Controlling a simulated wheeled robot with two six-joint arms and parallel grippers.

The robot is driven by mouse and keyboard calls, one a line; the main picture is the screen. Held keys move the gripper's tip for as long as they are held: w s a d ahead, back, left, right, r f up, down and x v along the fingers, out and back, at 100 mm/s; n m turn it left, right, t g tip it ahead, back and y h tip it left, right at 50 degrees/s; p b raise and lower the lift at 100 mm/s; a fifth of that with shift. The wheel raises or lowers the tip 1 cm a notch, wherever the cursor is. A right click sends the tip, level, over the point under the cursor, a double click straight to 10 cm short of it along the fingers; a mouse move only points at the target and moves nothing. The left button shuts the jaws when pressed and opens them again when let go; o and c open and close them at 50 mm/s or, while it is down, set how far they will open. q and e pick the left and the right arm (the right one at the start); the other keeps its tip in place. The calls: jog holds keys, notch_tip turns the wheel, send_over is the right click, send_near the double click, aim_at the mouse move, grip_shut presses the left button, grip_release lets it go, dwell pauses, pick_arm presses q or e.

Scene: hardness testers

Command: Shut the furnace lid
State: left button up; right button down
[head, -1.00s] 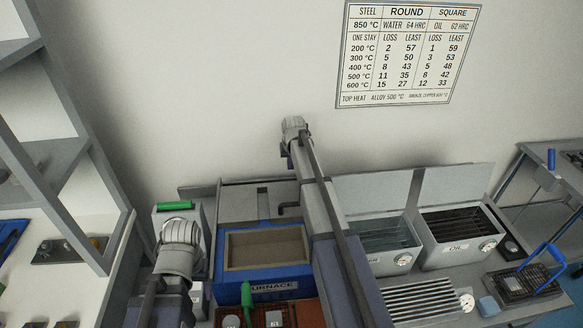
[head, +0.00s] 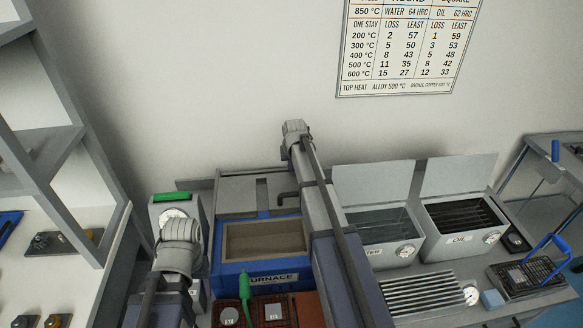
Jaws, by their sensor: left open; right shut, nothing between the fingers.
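The blue furnace (head: 233,270) stands on the bench in the head view, its beige chamber (head: 262,240) uncovered. A grey slotted slab, apparently the lid (head: 235,192), lies behind the opening. A dark bent handle (head: 288,198) shows at its right side. My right arm reaches over the furnace's right side toward the wall. Small dark parts of my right gripper (head: 284,151) show at its far end, above and behind the slab; it is shut and empty, and its fingertips are hardly visible. My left arm ends left of the furnace; its fingers are hidden behind its grey wrist.
A gauge box with a green top piece (head: 171,197) stands left of the furnace. Open water (head: 385,250) and oil (head: 460,239) tanks stand to the right. A ribbed rack (head: 430,294) and a blue-handled basket (head: 530,278) lie in front. A green handle (head: 245,286) stands before the furnace.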

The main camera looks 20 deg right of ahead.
aim_at(297, 202)
jog(key=s+a, duration=0.1)
jog(key=s, duration=0.4)
jog(key=s+a, duration=0.2)
jog(key=s, duration=0.3)
jog(key=s+a, duration=0.1)
jog(key=s, duration=0.4)
jog(key=shift+s+a, duration=0.3)
jog(key=shift+s, duration=0.1)
jog(key=shift+s+a, duration=0.1)
jog(key=shift+s, duration=0.2)
jog(key=shift+w, duration=0.5)
jog(key=w, duration=0.1)
jog(key=w+d, duration=0.1)
jog(key=w, duration=0.1)
jog(key=shift+w+d+r, duration=0.15)
jog(key=shift+w+r, duration=0.15)
jog(key=p+v, duration=0.9)
jog(key=shift+s+r, duration=0.25)
jog(key=shift+s, duration=0.05)
jog(key=shift+f, duration=0.1)
